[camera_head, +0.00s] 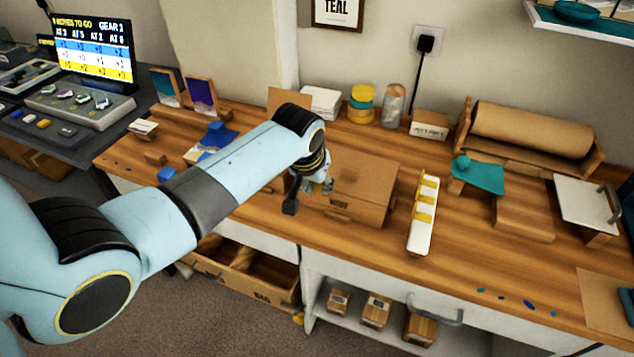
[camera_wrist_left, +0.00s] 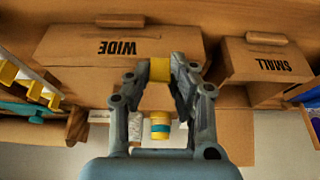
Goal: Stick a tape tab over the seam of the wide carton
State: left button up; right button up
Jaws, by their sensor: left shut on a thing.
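The wide carton (camera_head: 368,186) is a brown box on the wooden bench, marked WIDE on its front. It also shows upside down in the left wrist view (camera_wrist_left: 75,46). My left gripper (camera_head: 316,188) is over the carton's left part in the head view. In the left wrist view my left gripper (camera_wrist_left: 162,72) is shut on a small yellow tape tab (camera_wrist_left: 160,69), which overlaps the carton in the picture; I cannot tell whether they touch. A white strip with yellow tabs (camera_head: 420,235) lies right of the carton. My right gripper is not in view.
A small carton (camera_wrist_left: 246,70) marked SMALL stands beside the wide one. Yellow and teal stacked round items (camera_head: 361,103) and a brown paper roll (camera_head: 530,133) stand at the back. An open drawer (camera_head: 235,283) juts below the bench.

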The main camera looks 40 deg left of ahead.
pick_arm(q)
jog(key=shift+f, duration=0.1)
dwell(0.3)
jog(key=o, duration=0.7)
jog(key=shift+r+p, duration=3.45)
jog(key=shift+r, duration=0.55)
